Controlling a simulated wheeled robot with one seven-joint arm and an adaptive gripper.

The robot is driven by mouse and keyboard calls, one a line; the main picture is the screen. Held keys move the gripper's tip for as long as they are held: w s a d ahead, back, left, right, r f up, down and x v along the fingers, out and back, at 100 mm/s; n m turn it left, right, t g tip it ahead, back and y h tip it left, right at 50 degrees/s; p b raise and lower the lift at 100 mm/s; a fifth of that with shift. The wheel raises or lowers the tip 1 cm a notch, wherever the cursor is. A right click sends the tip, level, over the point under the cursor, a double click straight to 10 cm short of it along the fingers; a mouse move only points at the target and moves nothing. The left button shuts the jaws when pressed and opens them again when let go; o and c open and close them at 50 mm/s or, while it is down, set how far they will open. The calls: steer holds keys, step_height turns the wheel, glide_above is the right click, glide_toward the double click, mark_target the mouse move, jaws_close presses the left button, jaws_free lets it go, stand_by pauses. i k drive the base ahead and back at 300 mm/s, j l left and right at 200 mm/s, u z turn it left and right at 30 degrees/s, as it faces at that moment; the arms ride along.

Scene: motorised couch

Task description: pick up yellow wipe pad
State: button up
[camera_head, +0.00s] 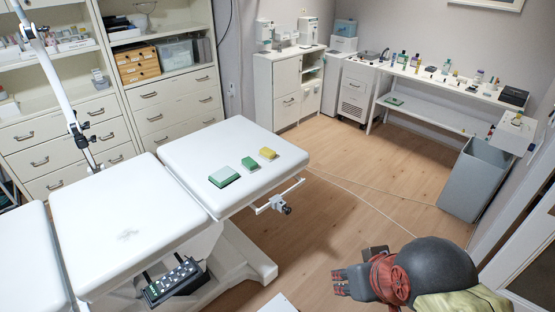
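A small yellow wipe pad (268,153) lies flat on the white top of the couch (185,148), near its far right edge. A green pad (249,163) lies beside it to the left. A larger pad (223,177), green with a pale top, lies further left and nearer. What looks like my gripper (342,283) is at the lower right, dark and reddish, beyond the couch's right side and well apart from the pads. Its fingers are too small and dark to tell whether they are open. I see nothing held in it.
A bracket with a knob (280,205) sticks out from the couch's right edge. A control box (174,280) hangs at its near side. A grey bin (474,180) stands at the right. Cables cross the open wooden floor (345,190) between couch and bin.

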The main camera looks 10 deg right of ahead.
mark_target(266, 154)
steer(key=k+l+u, duration=0.1)
steer(key=l+u, duration=0.25)
steer(key=l, duration=1.2)
steer(key=i+l+u, duration=0.2)
steer(key=i+l, duration=0.2)
steer(key=i+l+u, duration=0.15)
steer(key=i+l, duration=0.25)
steer(key=i+l+u, duration=0.2)
steer(key=i+l, duration=0.15)
steer(key=l, duration=0.25)
steer(key=i+u, duration=0.3)
steer(key=i, duration=1.15)
